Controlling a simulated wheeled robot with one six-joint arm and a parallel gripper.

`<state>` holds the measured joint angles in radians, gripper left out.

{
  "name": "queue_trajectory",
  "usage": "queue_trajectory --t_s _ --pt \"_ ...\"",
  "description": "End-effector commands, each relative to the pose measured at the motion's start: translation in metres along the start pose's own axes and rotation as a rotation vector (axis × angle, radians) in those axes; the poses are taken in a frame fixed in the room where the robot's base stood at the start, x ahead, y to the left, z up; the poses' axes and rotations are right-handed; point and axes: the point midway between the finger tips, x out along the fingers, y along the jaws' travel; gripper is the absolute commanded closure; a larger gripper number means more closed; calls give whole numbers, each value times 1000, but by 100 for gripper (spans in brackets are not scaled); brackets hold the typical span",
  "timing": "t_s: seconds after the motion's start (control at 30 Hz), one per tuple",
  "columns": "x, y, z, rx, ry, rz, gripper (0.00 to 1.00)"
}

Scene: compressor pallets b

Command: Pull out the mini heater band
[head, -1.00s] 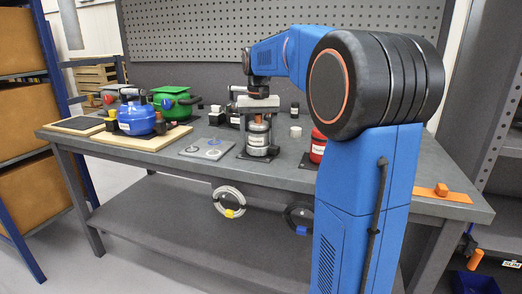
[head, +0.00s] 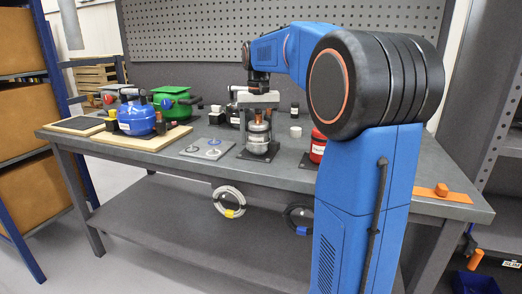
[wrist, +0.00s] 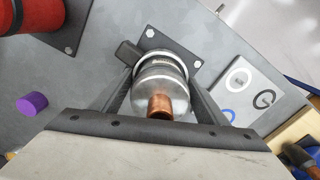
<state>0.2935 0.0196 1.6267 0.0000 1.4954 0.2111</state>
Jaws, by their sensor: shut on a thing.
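A silver compressor (head: 258,140) with a white label and a copper-coloured top (wrist: 160,106) stands upright on a dark plate on the bench. The mini heater band (wrist: 160,58) appears as a grey ring around its body, with a dark block on the left in the wrist view. My gripper (head: 258,146) points straight down over the compressor, one finger on each side, shut on the band. The palm is above the copper top. The band's lower side and the exact finger contact are hidden.
A red cylinder (head: 317,147) stands close on the right. A grey pad (head: 203,149) with rings lies to the left. A blue pot-like compressor (head: 136,119) and a green one (head: 172,101) are farther left. A purple cylinder (wrist: 32,103) stands nearby. Coils hang below the bench front.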

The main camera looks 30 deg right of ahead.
Motion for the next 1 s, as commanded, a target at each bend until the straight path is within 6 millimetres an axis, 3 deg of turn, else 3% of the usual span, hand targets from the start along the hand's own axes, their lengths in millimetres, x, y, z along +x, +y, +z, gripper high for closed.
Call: queue_trajectory --t_s 1.0 --pt "-41 0 0 0 0 0 59"
